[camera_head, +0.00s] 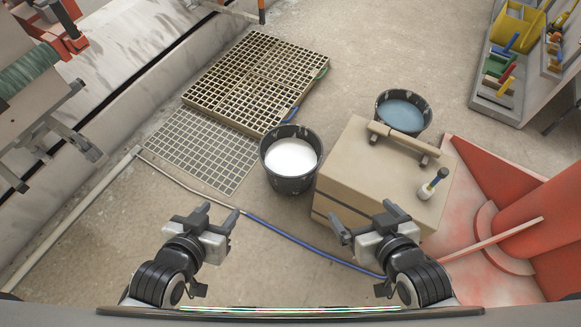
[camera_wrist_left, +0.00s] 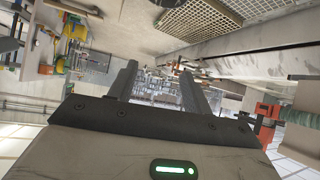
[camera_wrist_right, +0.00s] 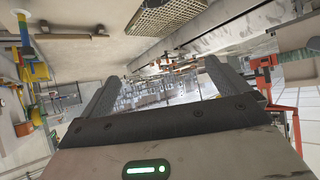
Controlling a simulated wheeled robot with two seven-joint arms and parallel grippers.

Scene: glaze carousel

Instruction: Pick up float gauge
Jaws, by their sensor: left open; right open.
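My left gripper (camera_head: 219,210) is open and empty, further left over the floor. Neither gripper touches the gauge.
A bucket of white liquid (camera_head: 291,158) stands left of the box, and a bucket of blue liquid (camera_head: 402,113) behind it. The box has a handle on top. A red structure (camera_head: 508,215) is at right. A blue hose (camera_head: 300,246) crosses the floor. Gratings (camera_head: 256,80) lie behind.

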